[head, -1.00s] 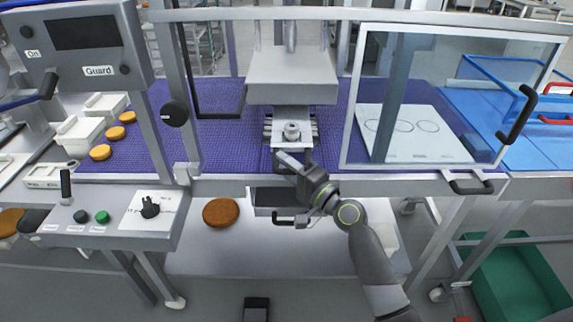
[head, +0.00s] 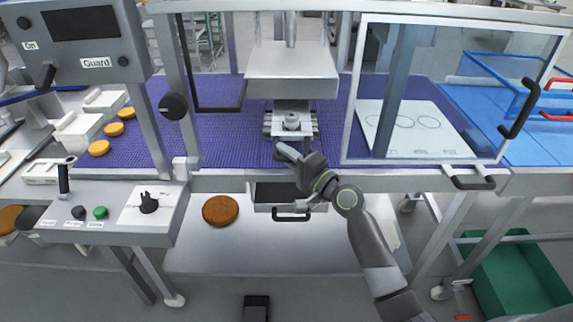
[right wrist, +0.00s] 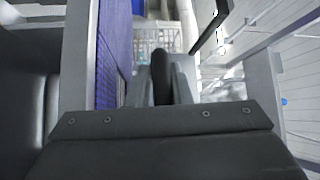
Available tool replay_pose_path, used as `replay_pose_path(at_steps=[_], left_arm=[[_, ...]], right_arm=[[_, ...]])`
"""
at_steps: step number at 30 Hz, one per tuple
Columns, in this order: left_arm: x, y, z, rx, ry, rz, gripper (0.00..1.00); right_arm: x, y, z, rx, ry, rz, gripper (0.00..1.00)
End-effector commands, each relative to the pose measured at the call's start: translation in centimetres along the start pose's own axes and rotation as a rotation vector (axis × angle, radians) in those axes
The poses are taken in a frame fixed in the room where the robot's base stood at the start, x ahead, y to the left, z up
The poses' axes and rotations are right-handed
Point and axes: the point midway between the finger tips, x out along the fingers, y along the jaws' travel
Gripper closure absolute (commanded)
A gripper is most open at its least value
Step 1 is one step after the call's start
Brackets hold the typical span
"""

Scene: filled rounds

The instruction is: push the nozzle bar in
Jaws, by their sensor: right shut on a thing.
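The nozzle bar (head: 276,126) is a light grey piece with a round fitting on top, under the boxy metal head of the machine. My left gripper is not in view.
A clear guard (head: 345,120) with a dark handle stands right of the bar. A control panel (head: 120,228) is at the left front. A green crate (head: 520,275) stands lower right.

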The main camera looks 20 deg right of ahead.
Motion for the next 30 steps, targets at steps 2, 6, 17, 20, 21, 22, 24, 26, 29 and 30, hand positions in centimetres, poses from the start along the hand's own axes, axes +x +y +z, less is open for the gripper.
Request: replay_pose_path(at_steps=[2, 6, 17, 20, 21, 22, 24, 26, 29, 30], left_arm=[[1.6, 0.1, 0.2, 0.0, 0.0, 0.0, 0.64], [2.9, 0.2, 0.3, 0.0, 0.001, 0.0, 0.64], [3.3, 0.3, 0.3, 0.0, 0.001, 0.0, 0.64], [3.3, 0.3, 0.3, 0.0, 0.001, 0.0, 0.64], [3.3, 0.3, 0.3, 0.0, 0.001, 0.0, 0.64], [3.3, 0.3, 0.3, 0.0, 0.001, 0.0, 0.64], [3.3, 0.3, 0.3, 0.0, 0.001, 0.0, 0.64], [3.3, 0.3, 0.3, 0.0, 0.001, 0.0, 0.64], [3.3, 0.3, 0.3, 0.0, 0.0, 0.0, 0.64], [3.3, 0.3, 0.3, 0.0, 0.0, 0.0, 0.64]], right_arm=[[1.3, 0.3, -1.2, -0.003, 0.001, -0.014, 1.0], [2.8, 0.6, -2.7, -0.001, 0.001, -0.014, 1.0], [3.8, 0.3, -3.7, 0.001, 0.003, -0.012, 1.0], [3.8, 0.3, -3.7, 0.001, 0.003, -0.013, 1.0], [3.8, 0.3, -3.7, 0.001, 0.003, -0.013, 0.8], [3.8, 0.3, -3.7, 0.001, 0.003, -0.013, 0.76], [3.7, 0.3, -3.7, 0.0, 0.003, -0.012, 0.66], [3.7, 0.4, -3.7, 0.0, 0.003, -0.01, 0.64], [3.7, 0.5, -3.7, 0.0, 0.003, -0.009, 0.64], [3.7, 0.5, -3.7, 0.0, 0.003, -0.008, 0.64]])
